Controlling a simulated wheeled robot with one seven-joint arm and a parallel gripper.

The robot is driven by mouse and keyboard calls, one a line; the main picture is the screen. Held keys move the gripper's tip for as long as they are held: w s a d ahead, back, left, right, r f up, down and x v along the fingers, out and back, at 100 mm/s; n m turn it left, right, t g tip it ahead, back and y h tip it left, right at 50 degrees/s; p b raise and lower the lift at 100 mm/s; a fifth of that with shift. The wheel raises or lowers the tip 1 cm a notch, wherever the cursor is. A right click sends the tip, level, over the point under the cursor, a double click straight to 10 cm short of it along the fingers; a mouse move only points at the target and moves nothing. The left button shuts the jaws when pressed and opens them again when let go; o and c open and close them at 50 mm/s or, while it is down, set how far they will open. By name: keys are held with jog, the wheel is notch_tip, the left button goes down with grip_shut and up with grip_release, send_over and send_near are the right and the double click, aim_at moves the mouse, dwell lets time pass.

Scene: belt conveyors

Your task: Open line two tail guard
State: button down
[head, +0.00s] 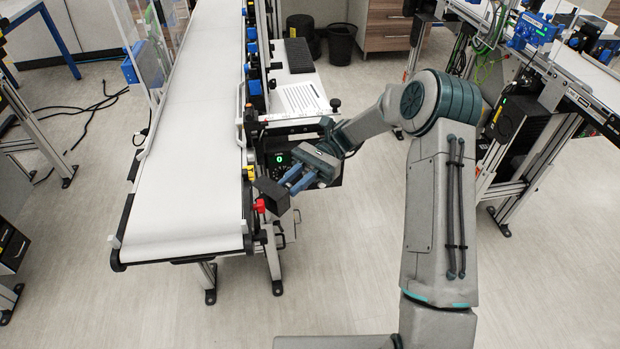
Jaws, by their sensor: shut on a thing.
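The near conveyor (190,185) has a white belt and a black-edged tail end at the front. At the right side of that tail end is a dark, box-like piece (270,195), tilted, which looks like the tail guard; no label on it can be read. My gripper (289,184), with blue fingers, reaches it from the right and is shut at its right edge. The exact grip point is small and partly hidden by the fingers. I cannot tell how far the guard stands open.
Another conveyor (580,70) stands at the right. The floor (340,260) in front is clear.

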dwell(0.3)
jog(key=c, duration=1.3)
grip_release()
